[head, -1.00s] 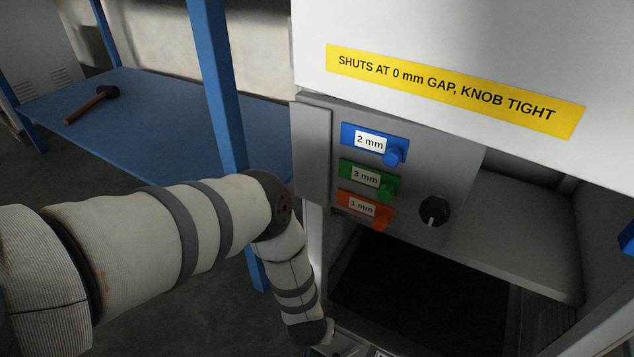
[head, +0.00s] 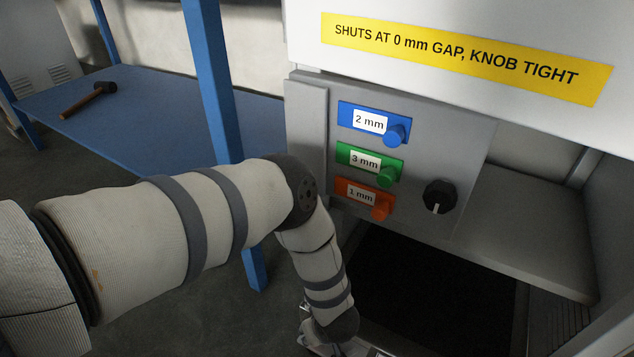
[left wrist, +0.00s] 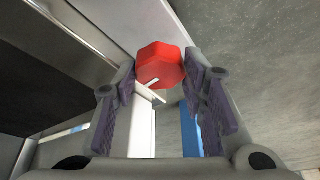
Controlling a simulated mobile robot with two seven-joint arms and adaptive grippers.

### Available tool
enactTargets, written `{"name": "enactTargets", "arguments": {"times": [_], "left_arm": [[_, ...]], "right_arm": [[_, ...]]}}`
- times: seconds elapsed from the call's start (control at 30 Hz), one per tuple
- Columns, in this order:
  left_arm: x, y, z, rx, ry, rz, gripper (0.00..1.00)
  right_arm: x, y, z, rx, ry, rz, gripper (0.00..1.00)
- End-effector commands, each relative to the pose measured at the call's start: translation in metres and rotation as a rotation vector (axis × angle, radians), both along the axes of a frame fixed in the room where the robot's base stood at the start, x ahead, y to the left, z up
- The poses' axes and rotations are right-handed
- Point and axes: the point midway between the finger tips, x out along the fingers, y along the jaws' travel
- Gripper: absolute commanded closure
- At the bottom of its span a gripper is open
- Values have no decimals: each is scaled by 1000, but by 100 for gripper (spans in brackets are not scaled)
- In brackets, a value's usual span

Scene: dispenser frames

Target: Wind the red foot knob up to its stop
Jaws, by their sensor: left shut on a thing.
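The red foot knob (left wrist: 161,66) is a faceted knob with a white line mark on its face, in the upper middle of the left wrist view. My left gripper (left wrist: 160,78) is shut on it, with one finger on each side. In the head view my left arm reaches down by the cabinet's lower left. My right gripper is in neither view.
The cabinet front carries a yellow label (head: 458,62), blue (head: 397,133), green (head: 386,176) and orange (head: 382,208) tabs with mm tags, and a black knob (head: 439,196). A blue bench (head: 145,130) with a hammer (head: 85,99) stands left.

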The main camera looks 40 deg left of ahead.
Motion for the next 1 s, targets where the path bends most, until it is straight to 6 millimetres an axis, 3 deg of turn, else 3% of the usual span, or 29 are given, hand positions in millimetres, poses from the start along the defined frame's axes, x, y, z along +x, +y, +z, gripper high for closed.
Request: {"name": "enactTargets", "arguments": {"times": [0.57, 0.6, 0.67, 1.0], "left_arm": [[-1, -1, -1, -3, 2, 27, 89], [-1, -1, -1, -3, 2, 27, 53], [-1, -1, 0, -2, 1, 27, 41], [0, 0, 0, -1, 0, 26, 41]], "right_arm": [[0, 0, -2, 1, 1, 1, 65], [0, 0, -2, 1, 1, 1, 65], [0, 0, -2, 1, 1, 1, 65], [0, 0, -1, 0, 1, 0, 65]]}}
